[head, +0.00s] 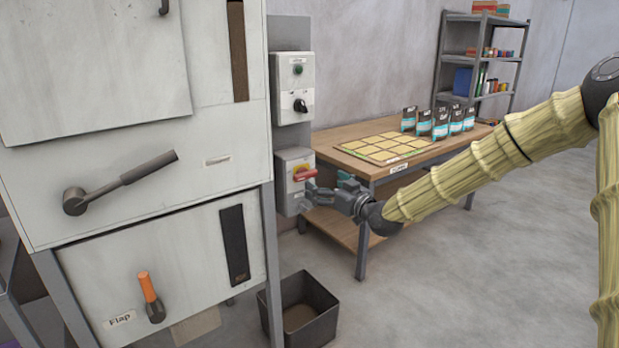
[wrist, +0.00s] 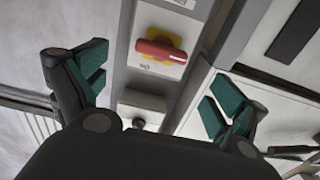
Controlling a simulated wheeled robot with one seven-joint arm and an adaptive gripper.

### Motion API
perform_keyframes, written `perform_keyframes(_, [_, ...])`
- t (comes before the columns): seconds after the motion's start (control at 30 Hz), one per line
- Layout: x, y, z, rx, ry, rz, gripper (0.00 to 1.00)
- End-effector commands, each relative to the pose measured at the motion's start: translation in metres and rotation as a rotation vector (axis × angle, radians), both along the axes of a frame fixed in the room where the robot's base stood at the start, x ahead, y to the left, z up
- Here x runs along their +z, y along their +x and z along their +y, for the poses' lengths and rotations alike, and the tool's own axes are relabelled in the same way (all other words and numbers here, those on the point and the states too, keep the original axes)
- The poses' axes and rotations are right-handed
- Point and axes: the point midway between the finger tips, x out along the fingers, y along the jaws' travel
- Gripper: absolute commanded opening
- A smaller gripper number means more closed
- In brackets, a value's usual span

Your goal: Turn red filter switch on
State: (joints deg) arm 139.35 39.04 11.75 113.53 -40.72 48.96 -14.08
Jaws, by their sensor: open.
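The red filter switch (head: 304,174) is a red rotary handle on a yellow plate, on the lowest grey box of the panel beside the machine. In the wrist view the red handle (wrist: 160,53) lies roughly crosswise in the picture, slightly tilted, on its yellow plate (wrist: 163,38). My gripper (head: 325,190) is in front of the switch box, just right of and below the handle in the head view. In the wrist view its green-padded fingers (wrist: 150,95) are wide apart, with the switch beyond them and nothing between them. The fingers appear apart from the handle.
Above are boxes with a green button (head: 298,70) and a black rotary knob (head: 300,105). The machine (head: 150,215) with lever and orange-handled flap stands left. A dark bin (head: 325,320) is on the floor below. A wooden table (head: 350,141) with bags stands behind my arm.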

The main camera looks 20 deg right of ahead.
Motion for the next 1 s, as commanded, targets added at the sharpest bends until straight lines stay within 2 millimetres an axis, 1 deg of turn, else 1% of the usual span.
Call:
perform_keyframes(0.03, [0.0,0.008,0.004,0.001,-0.002,0.0,0.96])
perform_keyframes(0.1, [-0.001,0.019,0.007,0.001,-0.003,0.001,0.96])
perform_keyframes(0.3, [0.0,0.047,0.018,0.002,-0.002,0.0,0.96])
perform_keyframes(0.5, [-0.001,0.066,0.025,0.002,-0.002,0.002,0.96])
perform_keyframes(0.67, [0.0,0.072,0.027,0.001,0.0,0.001,0.96])
perform_keyframes(0.93, [0.0,0.072,0.027,0.001,0.0,0.001,0.96])
perform_keyframes(1.0, [0.0,0.072,0.027,0.001,0.0,0.001,0.84])
